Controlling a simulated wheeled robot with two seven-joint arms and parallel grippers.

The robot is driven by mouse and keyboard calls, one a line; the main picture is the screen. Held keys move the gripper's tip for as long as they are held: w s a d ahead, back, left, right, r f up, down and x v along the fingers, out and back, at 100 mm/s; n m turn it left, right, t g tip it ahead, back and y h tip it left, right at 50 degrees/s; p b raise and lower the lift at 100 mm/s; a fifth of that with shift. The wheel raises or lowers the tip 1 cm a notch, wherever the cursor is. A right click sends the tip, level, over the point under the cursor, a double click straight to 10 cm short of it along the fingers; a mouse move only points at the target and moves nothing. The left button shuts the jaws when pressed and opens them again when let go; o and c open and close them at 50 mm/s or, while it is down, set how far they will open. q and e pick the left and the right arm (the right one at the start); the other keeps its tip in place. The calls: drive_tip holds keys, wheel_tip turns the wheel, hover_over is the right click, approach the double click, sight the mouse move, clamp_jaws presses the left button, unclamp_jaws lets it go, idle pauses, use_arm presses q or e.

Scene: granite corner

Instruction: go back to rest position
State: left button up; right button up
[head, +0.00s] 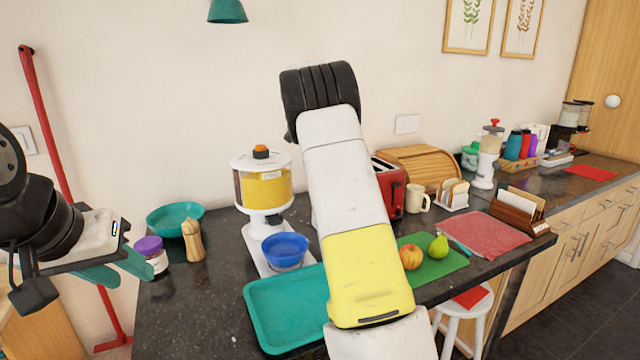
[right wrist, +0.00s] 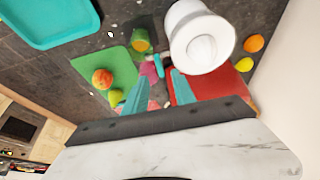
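My left gripper (head: 128,270) is at the left of the head view, beside the counter's left end. Its two teal fingers stand apart with nothing between them. My right arm rises through the middle of the head view, and its gripper is hidden there. In the right wrist view my right gripper (right wrist: 158,84) has its two teal fingers apart, with no object held between them. It points toward the counter, where a green cutting board (right wrist: 118,60) with an apple (right wrist: 102,77) and a pear (right wrist: 116,96) lies to the left of the fingers.
The dark counter (head: 190,310) holds a teal tray (head: 262,318), a food dispenser (head: 262,185), a blue bowl (head: 285,250), a teal bowl (head: 170,216), a pepper mill (head: 192,241), a jar (head: 152,254) and a red toaster (head: 390,185). A white stool (head: 466,306) stands in front.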

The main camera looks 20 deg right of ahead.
drive_tip(key=shift+v, duration=1.1)
